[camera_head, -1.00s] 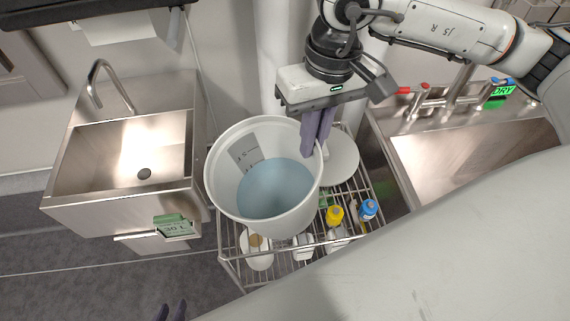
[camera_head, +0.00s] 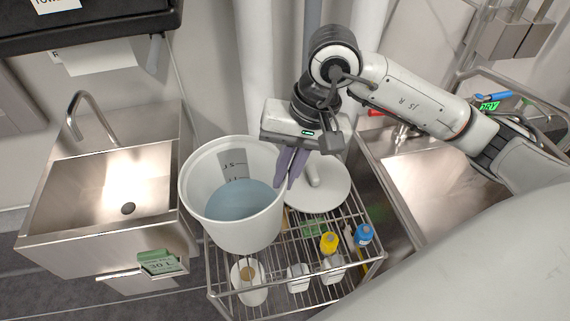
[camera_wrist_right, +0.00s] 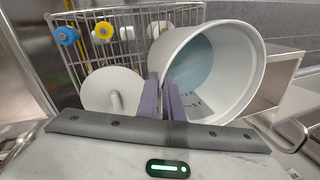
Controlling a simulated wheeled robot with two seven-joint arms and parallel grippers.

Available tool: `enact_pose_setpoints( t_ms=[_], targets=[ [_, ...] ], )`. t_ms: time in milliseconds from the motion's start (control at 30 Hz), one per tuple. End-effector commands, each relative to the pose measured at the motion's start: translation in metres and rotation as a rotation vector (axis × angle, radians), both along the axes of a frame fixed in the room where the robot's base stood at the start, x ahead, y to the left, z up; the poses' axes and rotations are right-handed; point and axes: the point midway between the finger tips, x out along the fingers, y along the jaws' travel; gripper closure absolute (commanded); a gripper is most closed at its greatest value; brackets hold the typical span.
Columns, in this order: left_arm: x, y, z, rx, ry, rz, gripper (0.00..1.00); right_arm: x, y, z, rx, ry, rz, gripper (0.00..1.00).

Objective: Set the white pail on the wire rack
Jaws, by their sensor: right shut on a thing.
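The white pail (camera_head: 240,237) holds bluish liquid and has dark level marks on its inner wall. It is nearly upright over the left part of the wire rack (camera_head: 296,309); I cannot tell whether its base touches the rack. My right gripper (camera_head: 284,184) is shut on the pail's right rim, fingers pointing down. In the right wrist view the pail (camera_wrist_right: 250,72) shows at the right of the fingers (camera_wrist_right: 164,98), with the rack's wires (camera_wrist_right: 85,62) behind. My left gripper is out of view.
On the rack are a round white lid (camera_head: 330,192) with a handle, a yellow-capped bottle (camera_head: 329,242), a blue-capped bottle (camera_head: 363,235) and a white brush-like item (camera_head: 248,284). A steel sink (camera_head: 100,190) stands left, another basin (camera_head: 425,195) right.

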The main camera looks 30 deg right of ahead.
Motion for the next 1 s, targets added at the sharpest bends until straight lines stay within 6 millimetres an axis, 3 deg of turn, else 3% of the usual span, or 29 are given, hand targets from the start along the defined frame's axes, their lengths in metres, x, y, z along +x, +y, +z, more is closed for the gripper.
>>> enact_pose_setpoints(
  t_ms=[400,667,700,800,1000],
  targets=[
    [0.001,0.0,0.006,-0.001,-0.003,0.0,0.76,0.002,0.002,-0.039,0.007,-0.008,0.001,1.0],
    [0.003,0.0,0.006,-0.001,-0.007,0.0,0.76,0.002,0.001,-0.043,0.006,-0.008,0.002,1.0],
    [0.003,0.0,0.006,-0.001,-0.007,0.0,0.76,0.0,0.0,-0.046,-0.002,0.001,0.002,0.9],
    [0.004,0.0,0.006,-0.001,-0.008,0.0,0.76,0.0,0.0,-0.046,-0.002,0.001,0.002,0.75],
    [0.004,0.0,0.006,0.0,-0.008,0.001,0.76,0.0,0.0,-0.046,-0.001,-0.001,0.002,0.75]
  ],
)
